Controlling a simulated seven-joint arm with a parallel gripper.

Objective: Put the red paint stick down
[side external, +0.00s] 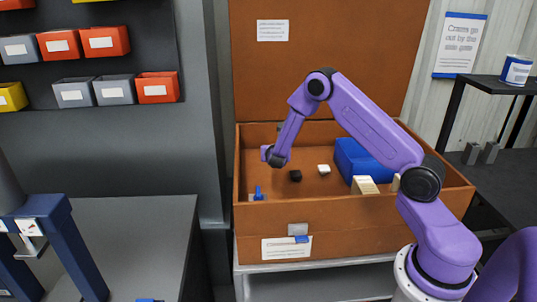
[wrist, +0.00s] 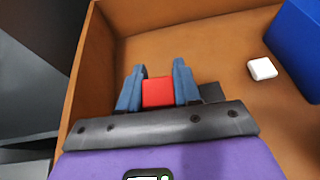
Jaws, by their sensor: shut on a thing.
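The red paint stick shows as a red block-like end (wrist: 158,92) between the two blue-grey fingers of my gripper (wrist: 158,72) in the wrist view. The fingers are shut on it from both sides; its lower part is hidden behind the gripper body. My gripper is over the inside of a large orange-brown crate (side external: 330,217), towards its left end in the side view. I cannot make out the red stick in the side view. Whether it touches the crate floor cannot be told.
A white block (wrist: 262,69) and a dark block (side external: 295,175) lie on the crate floor, the dark one close to my right finger in the wrist view. A blue box (side external: 357,158) stands further right. Crate walls surround the space; bare floor lies between the blocks and walls.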

